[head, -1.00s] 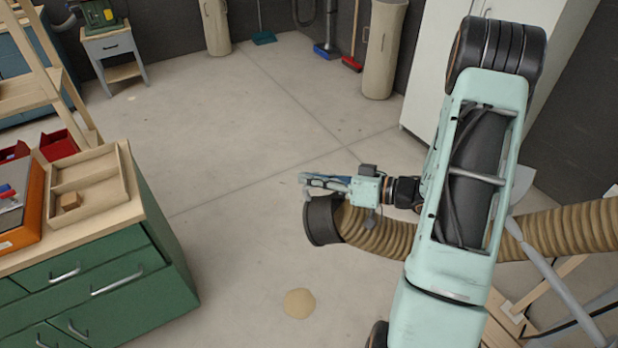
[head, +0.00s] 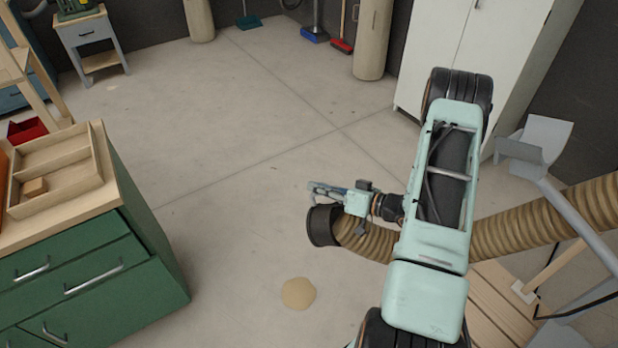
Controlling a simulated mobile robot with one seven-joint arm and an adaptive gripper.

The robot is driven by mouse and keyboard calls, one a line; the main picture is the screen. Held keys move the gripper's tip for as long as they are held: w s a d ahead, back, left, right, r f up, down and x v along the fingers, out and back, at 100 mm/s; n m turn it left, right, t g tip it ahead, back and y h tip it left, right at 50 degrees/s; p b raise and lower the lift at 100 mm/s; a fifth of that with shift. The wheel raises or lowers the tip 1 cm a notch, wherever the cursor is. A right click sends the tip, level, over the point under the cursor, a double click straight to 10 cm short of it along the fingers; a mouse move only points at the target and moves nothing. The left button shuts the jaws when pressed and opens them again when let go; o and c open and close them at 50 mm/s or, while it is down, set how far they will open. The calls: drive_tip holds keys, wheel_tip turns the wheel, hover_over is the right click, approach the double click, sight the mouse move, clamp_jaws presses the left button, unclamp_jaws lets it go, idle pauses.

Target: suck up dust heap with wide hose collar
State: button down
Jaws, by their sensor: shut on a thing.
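The dust heap (head: 298,293) is a small tan mound on the grey floor, low in the middle of the head view. The wide hose collar (head: 322,226) is a dark ring at the end of a tan ribbed hose (head: 497,236). The collar is up and slightly right of the heap in the picture, apart from it, with its opening facing left. My gripper (head: 325,190) is at the collar's upper side and is shut on it. The exact grip on the rim is partly hidden. My arm covers the middle of the hose.
A green drawer cabinet (head: 148,262) with a wooden tray (head: 97,190) on top stands at left. A white cabinet (head: 455,50) and a tan cylinder (head: 371,40) are at the back. Grey metal and wooden parts (head: 496,300) crowd the right. The floor between is clear.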

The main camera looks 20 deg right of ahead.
drive_tip(key=s+d+f+m+t+h+b, duration=0.1)
drive_tip(key=s+d+f+m+h+b, duration=0.15)
drive_tip(key=f+b, duration=1.55)
drive_tip(key=s+d+f+m+t+h+b, duration=0.1)
drive_tip(key=d+f+m+t+h+b, duration=0.2)
drive_tip(key=f, duration=2.9)
drive_tip(key=w+a+f+g+b, duration=0.1)
drive_tip(key=w+a+f+b, duration=0.2)
drive_tip(key=w+f, duration=0.3)
drive_tip(key=shift+a+f+m+b, duration=0.35)
drive_tip(key=shift+f+b, duration=0.45)
drive_tip(key=shift+f, duration=0.8)
